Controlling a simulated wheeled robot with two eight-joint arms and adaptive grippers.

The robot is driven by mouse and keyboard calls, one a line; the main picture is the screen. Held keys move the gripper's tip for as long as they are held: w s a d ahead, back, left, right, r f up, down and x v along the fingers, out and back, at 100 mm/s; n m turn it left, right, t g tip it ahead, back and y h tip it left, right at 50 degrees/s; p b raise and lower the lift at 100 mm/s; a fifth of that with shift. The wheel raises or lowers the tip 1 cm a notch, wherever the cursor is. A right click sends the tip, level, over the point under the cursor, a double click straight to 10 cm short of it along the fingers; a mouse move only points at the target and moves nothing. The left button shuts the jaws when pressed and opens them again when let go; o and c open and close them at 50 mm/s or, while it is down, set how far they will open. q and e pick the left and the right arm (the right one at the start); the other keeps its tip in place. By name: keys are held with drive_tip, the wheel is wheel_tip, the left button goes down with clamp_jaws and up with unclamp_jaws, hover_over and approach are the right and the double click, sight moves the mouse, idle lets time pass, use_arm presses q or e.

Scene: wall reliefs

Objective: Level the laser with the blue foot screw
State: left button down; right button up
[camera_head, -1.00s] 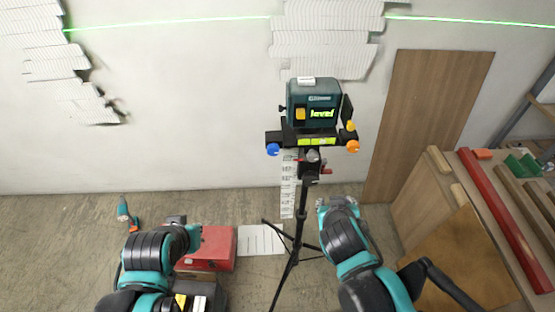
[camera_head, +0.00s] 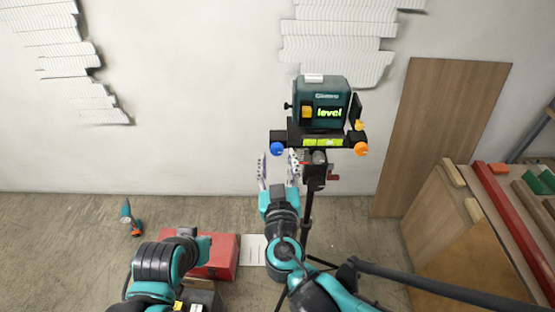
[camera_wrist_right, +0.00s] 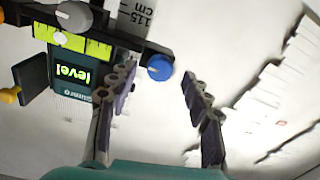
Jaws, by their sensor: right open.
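The dark teal laser (camera_head: 320,103) stands on a black tripod head against the wall, its display reading "level". A yellow-green vial strip (camera_head: 322,142) lies below it. The blue foot screw (camera_head: 277,148) is at the left end of the black base, the orange screw (camera_head: 361,149) at the right end. My right gripper (camera_head: 278,168) is open just below the blue screw. In the right wrist view the blue screw (camera_wrist_right: 160,67) lies between and beyond the open fingers (camera_wrist_right: 158,85), apart from both. My left arm is at lower left; its fingers do not show.
A red box (camera_head: 222,258) sits on the floor beside my left arm, with a teal tool (camera_head: 130,218) farther left. The tripod legs are partly hidden by my right arm.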

drive_tip(key=shift+w, duration=0.9)
clamp_jaws()
drive_tip(key=shift+n, duration=0.3)
